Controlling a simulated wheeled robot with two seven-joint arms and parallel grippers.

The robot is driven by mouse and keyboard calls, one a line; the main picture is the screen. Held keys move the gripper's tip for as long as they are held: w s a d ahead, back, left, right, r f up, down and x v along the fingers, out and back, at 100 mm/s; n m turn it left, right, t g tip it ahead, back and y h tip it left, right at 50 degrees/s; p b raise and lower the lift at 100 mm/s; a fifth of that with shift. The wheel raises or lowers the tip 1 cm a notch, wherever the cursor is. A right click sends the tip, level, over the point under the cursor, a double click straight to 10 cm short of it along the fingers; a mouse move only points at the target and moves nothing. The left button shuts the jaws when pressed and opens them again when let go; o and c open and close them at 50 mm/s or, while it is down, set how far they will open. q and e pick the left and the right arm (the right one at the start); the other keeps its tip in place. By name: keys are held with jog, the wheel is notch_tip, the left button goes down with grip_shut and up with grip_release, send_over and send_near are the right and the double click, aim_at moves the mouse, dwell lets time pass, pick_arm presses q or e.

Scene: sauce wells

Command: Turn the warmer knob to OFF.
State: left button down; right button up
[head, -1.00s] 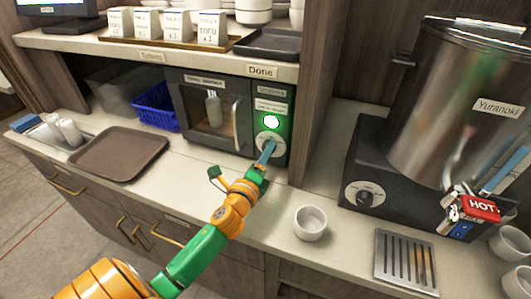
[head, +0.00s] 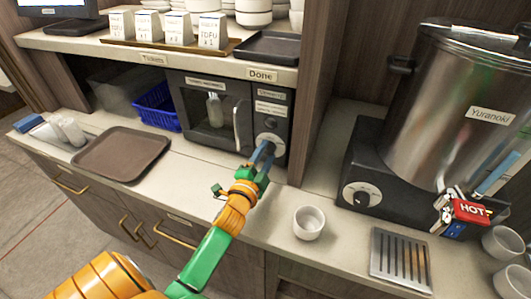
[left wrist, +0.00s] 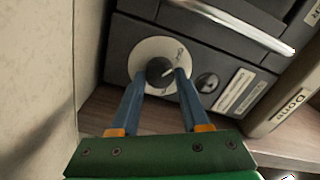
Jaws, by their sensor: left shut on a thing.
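The warmer (head: 205,110) is a dark box with a glass door, set under the shelf. Its round knob (left wrist: 160,70) is dark with a white pointer mark and sits on a pale dial (head: 262,138); the dial lettering is too small to read. The lamp (head: 271,123) above the dial is dark, and the warmer's inside is dim around a pale bottle (head: 215,108). My left gripper (head: 264,153) is at the dial. In the left wrist view its blue fingers (left wrist: 160,80) are shut on the knob, one on each side. My right gripper is not seen.
A white cup (head: 309,223) stands on the counter right of my left arm. A brown tray (head: 121,153) and a blue basket (head: 157,107) are left of the warmer. A large steel urn (head: 440,110) on a black base with its own knob (head: 360,195) stands at the right.

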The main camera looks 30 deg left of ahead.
pick_arm(q)
jog(key=shift+r+n, duration=0.15)
jog(key=shift+n, duration=0.55)
jog(key=shift+c, duration=1.9)
grip_release()
jog(key=shift+w, duration=0.1)
jog(key=v, duration=0.6)
jog(key=shift+s+f+b, duration=0.2)
jog(key=shift+s+b, duration=0.05)
jog(key=shift+b, duration=0.15)
jog(key=shift+s+d+r, duration=0.1)
jog(key=shift+s, duration=0.3)
jog(key=shift+w, duration=0.1)
